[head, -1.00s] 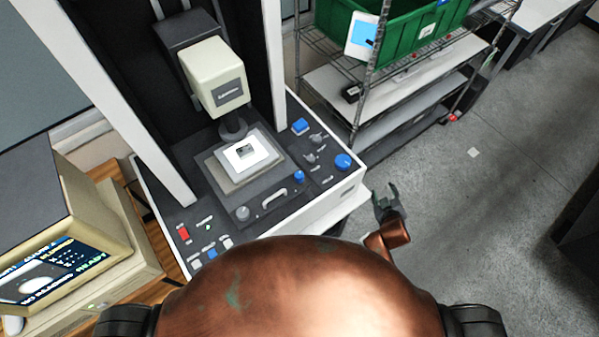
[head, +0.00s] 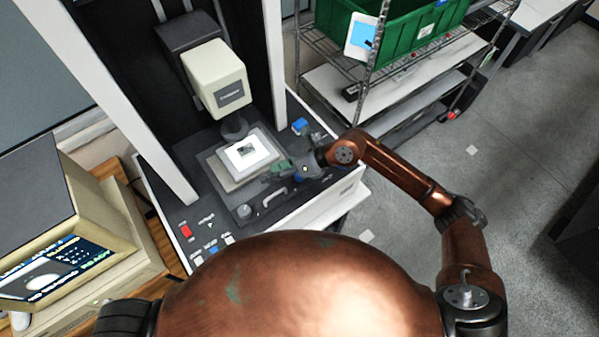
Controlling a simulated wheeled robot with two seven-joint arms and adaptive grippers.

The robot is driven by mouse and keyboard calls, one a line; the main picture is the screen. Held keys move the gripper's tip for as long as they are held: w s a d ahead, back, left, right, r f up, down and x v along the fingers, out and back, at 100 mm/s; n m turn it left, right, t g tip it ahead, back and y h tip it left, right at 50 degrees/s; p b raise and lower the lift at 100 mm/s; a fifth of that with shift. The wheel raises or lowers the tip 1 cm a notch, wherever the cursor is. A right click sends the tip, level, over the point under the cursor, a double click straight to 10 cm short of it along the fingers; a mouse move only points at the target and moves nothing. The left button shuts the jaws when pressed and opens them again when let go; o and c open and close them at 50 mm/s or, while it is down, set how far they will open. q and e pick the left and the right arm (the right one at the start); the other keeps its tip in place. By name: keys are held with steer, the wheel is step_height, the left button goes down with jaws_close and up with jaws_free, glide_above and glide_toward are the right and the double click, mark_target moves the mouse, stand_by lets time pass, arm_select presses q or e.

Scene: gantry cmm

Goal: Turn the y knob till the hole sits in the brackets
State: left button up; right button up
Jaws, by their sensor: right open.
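The measuring machine (head: 300,215) has a stage (head: 230,182) with a white plate (head: 251,156) and a small dark part (head: 246,148) on it, under the beige optics head (head: 217,76). My right gripper (head: 275,172) is open and reaches in from the right over the panel, just right of the stage. It covers most of the blue knob there; I cannot tell whether it touches it. A grey knob (head: 243,212) sits at the stage's front left. The monitor (head: 45,283) shows a pale round spot on dark; its brackets are too small to make out. My left gripper is out of view.
A blue button (head: 300,125) sits behind my right gripper. Red and white buttons (head: 186,231) are at the panel's front left. A wire rack with a green bin (head: 410,35) stands at the back right. Open floor lies to the right.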

steer(key=w+d+f+n+t+h, duration=0.1)
steer(key=w+d+f+h, duration=0.15)
steer(key=d, duration=0.25)
steer(key=w+d+f+n+h, duration=0.1)
steer(key=w+d+f+h, duration=0.15)
steer(key=d+h, duration=0.2)
steer(key=x, duration=0.2)
steer(key=p+x, duration=0.1)
steer(key=x, duration=0.2)
steer(key=p+x, duration=0.1)
steer(key=x, duration=0.1)
steer(key=shift+d+f, duration=0.3)
steer(key=shift+f, duration=0.05)
steer(key=c, duration=1.1)
jaws_close()
